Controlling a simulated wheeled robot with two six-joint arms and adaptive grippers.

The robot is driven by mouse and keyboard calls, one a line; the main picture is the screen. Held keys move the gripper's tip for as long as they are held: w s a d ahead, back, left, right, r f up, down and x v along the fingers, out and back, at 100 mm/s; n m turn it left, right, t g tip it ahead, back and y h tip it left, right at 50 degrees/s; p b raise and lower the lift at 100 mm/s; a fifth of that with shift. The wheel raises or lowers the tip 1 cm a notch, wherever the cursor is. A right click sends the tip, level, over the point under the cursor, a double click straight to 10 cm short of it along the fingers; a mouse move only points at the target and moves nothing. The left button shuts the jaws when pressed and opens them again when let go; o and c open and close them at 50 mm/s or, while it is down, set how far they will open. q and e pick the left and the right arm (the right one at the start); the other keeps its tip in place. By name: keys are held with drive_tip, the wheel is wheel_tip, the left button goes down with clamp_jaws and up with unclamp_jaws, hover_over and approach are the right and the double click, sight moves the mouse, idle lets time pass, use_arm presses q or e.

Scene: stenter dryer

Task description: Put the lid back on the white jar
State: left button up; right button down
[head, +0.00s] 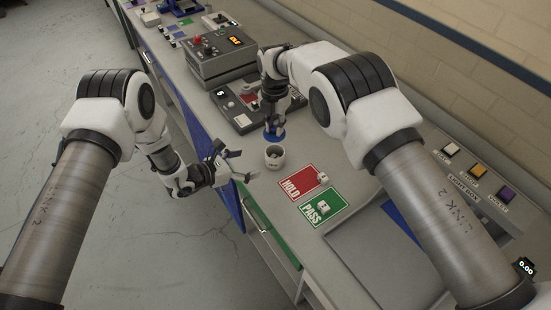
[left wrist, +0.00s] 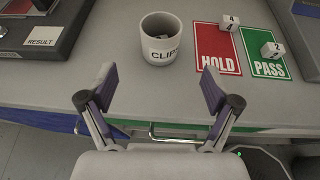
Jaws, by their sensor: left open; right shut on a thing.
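The white jar (head: 275,158) stands upright and open on the bench. In the left wrist view the jar (left wrist: 160,48) bears the label CLIPS, with small things inside. The lid is outside the left wrist view.
A red HOLD card (head: 298,183) and a green PASS card (head: 324,206) with small numbered white blocks lie right of the jar. A grey panel (head: 242,112) and a control box (head: 220,65) stand behind. A wall runs along the bench's back.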

sight(268, 158)
use_arm(q)
drive_tip(key=x, duration=1.1)
drive_tip(key=shift+d+f, duration=0.1)
drive_tip(key=shift+d, duration=0.15)
use_arm(e)
drive_tip(key=shift+w, duration=0.1)
use_arm(q)
drive_tip(key=shift+c, duration=0.6)
clamp_jaws()
use_arm(e)
drive_tip(key=shift+d+f, duration=0.15)
drive_tip(key=shift+f, duration=2.35)
